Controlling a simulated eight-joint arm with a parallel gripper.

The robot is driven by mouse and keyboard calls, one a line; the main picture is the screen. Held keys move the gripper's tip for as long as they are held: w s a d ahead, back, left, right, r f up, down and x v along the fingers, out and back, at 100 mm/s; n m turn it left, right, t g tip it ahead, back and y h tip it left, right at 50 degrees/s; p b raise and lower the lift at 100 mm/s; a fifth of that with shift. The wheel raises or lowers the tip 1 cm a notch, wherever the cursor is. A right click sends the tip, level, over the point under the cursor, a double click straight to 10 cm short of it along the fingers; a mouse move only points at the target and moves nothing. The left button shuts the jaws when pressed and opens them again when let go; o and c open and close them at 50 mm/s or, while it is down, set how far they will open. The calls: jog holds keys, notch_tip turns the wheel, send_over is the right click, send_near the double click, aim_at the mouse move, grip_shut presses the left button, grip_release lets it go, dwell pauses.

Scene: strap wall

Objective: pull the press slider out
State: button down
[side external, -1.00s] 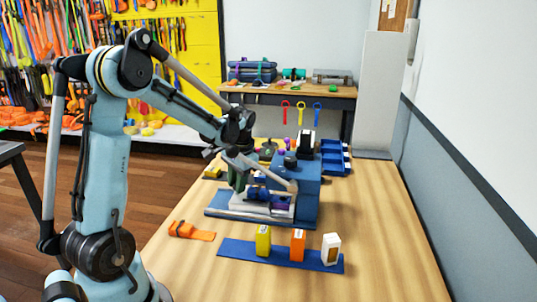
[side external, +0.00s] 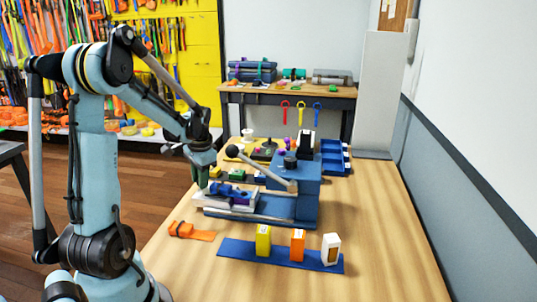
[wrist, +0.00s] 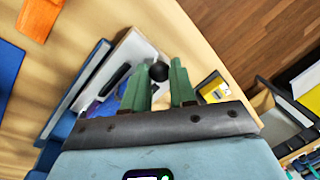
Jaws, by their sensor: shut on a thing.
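The blue press (side external: 308,190) stands on its base plate in the middle of the table. Its pale slider (side external: 240,207) sticks out to the left of the press body, carrying blue and purple parts on top. My gripper (side external: 203,184) is at the slider's outer left end. In the wrist view my green fingers (wrist: 165,85) are shut on the slider's black knob (wrist: 158,70), and the slider (wrist: 122,60) lies beside them. The knob is hidden behind the fingers in the side view.
The press lever's ball (side external: 232,151) is close to the right of my gripper. A blue strip (side external: 225,248) with yellow, orange and white blocks lies in front, near an orange strap piece (side external: 190,232). Blue bins (side external: 335,157) stand behind; the table's right side is clear.

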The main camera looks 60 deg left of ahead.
jog(key=c, duration=1.2)
grip_release()
jog(key=shift+s+a, duration=0.2)
jog(key=shift+a, duration=0.05)
jog(key=shift+d, duration=0.1)
jog(key=shift+w+r, duration=0.1)
jog(key=shift+r, duration=0.25)
notch_tip(320, 180, up, 11)
jog(key=d, duration=0.2)
jog(key=shift+w+d, duration=0.15)
jog(key=shift+w, duration=0.05)
